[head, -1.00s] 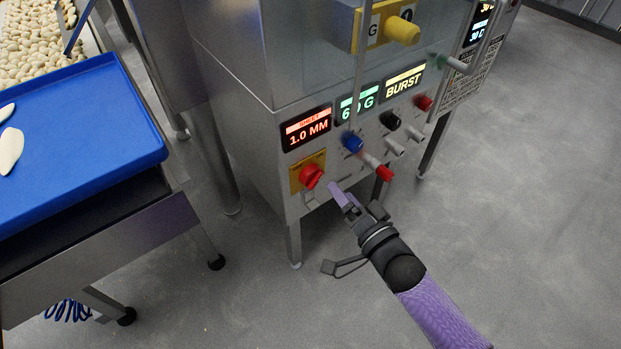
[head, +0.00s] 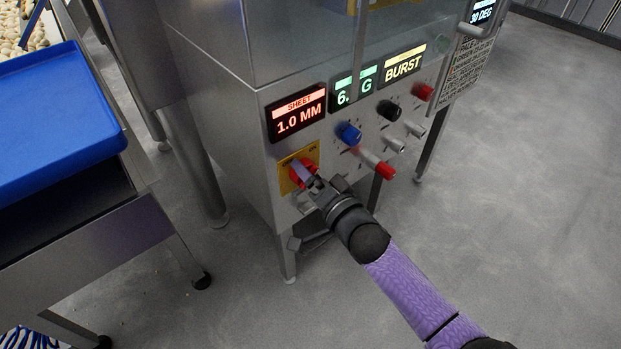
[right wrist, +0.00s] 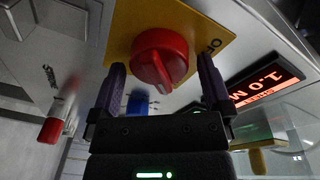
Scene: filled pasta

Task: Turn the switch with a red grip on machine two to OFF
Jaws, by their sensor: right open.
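The red-gripped switch (head: 301,174) sits on a yellow plate (head: 284,182) at the lower left of the steel machine's front. In the right wrist view the red switch (right wrist: 160,57) shows close up on its yellow plate (right wrist: 205,28), with the lettering "OFF" near the plate's right corner. My right gripper (head: 304,176) is at the switch. In the right wrist view its two purple fingers (right wrist: 162,85) are open, one on each side of the red grip. I cannot tell whether they touch it. My left gripper is not in view.
A blue knob (head: 349,134), a black knob (head: 388,110) and a red-tipped lever (head: 384,169) stick out right of the switch. Lit displays (head: 298,119) sit above. A blue tray (head: 60,120) on a steel table stands at the left. The floor in front is clear.

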